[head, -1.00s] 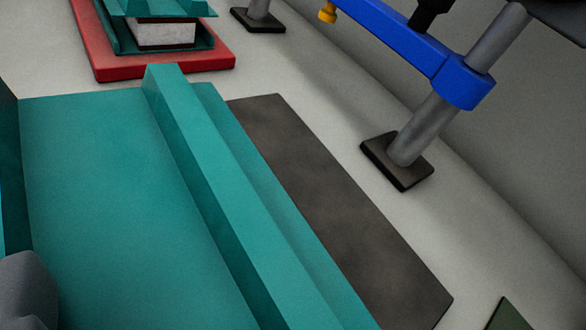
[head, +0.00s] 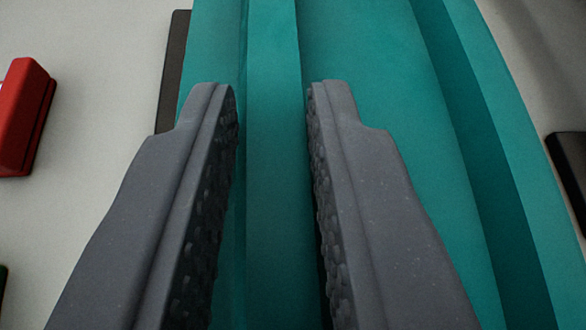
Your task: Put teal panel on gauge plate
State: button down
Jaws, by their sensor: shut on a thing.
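The teal panel (head: 390,70) fills the middle and right of the view and runs away from me, with raised ribs along its length. My gripper (head: 272,95) reaches over it, with one grey finger on each side of a raised rib. It is shut on this rib of the panel. A dark flat plate (head: 172,75) shows as a narrow strip beside the panel's left edge. The rest of it is hidden, and I cannot tell whether it is the gauge plate.
A red block (head: 22,115) lies on the pale surface at the left. A dark object (head: 572,165) is at the right edge, near the panel. Pale surface between the red block and the panel is clear.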

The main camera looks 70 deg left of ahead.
jog(key=shift+f, duration=0.75)
jog(key=c, duration=1.3)
grip_release()
jog(key=p+v, duration=0.1)
jog(key=v, duration=1.1)
